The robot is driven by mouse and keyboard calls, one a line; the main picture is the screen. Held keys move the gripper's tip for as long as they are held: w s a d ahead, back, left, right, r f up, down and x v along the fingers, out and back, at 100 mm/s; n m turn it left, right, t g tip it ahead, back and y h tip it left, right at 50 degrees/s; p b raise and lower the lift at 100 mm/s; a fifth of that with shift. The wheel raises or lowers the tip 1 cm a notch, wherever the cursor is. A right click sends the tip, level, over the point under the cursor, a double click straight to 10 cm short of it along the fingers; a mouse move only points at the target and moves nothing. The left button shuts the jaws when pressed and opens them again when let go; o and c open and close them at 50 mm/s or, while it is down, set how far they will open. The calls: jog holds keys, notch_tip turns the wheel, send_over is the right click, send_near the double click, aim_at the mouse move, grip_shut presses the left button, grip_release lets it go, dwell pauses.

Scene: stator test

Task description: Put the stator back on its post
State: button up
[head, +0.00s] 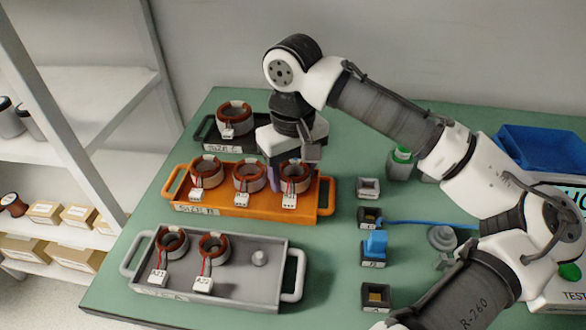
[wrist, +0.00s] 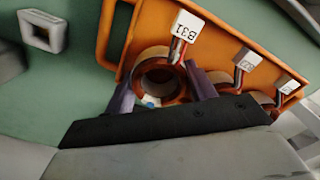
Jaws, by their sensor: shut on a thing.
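My gripper (head: 292,172) is over the right end of the orange tray (head: 240,211), pointing down. Its two purple fingers, clear in the wrist view (wrist: 160,88), are shut on the sides of a copper-wound stator (head: 298,170) with a white tag, read as B31 in the wrist view (wrist: 185,28). This stator is at the tray's right place; whether it is lifted off the floor is unclear. Two more stators (head: 207,171) (head: 250,177) stand to its left. The grey tray (head: 225,290) holds two stators (head: 172,242) (head: 214,247) and a bare post (head: 259,257) at right.
A black tray (head: 208,133) with one stator (head: 235,118) stands at the back. Several small square blocks (head: 368,188) line up right of the trays, one with a blue plug (head: 375,243). A blue bin (head: 540,148) is at far right. White shelves (head: 85,100) stand at left.

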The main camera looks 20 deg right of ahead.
jog(key=shift+f, duration=0.25)
dwell(0.3)
jog(key=o, duration=1.1)
jog(key=shift+c, duration=0.2)
jog(key=shift+r+p, duration=0.15)
jog(key=shift+p, duration=0.15)
jog(key=shift+r+p, duration=2.4)
jog(key=shift+p, duration=0.05)
jog(key=o, duration=0.6)
